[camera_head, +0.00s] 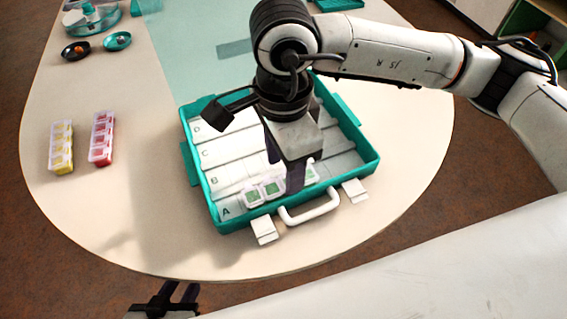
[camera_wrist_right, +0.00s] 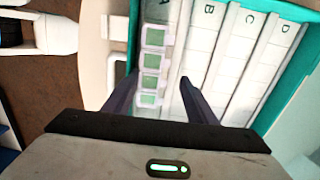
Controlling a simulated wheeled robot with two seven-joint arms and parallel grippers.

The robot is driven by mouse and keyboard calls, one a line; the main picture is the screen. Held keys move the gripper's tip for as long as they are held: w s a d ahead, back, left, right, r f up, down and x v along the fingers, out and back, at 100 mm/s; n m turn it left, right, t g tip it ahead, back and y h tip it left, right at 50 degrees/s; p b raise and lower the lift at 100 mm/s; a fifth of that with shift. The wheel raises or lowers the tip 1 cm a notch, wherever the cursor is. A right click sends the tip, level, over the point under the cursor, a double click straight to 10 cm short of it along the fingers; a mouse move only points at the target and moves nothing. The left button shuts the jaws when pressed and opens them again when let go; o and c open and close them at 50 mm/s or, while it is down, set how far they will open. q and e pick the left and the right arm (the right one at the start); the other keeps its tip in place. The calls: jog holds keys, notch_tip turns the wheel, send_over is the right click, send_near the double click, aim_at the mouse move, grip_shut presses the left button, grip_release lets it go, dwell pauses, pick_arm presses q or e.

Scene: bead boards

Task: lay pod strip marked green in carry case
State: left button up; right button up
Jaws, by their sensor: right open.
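The pod strip marked green (camera_head: 272,189), clear cells with green inside, lies along row A of the teal carry case (camera_head: 371,165), by the handle side. It also shows in the right wrist view (camera_wrist_right: 151,68). I cannot tell whether it sits fully flat. My right gripper (camera_head: 285,178) is over the strip and hides part of it in the head view. In the right wrist view its two fingers (camera_wrist_right: 158,80) stand apart, one on each side of the strip. My left gripper (camera_head: 178,292) is off the table's front edge, with its fingers apart and empty.
Rows B, C and D of the case look empty. A yellow pod strip (camera_head: 61,147) and a red pod strip (camera_head: 102,138) lie on the left of the table. Small dark and teal bowls (camera_head: 117,41) stand at the back left. The front left tabletop is clear.

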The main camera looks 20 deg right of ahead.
aim_at(283, 173)
notch_tip(283, 173, up, 12)
jog(key=shift+p, duration=0.4)
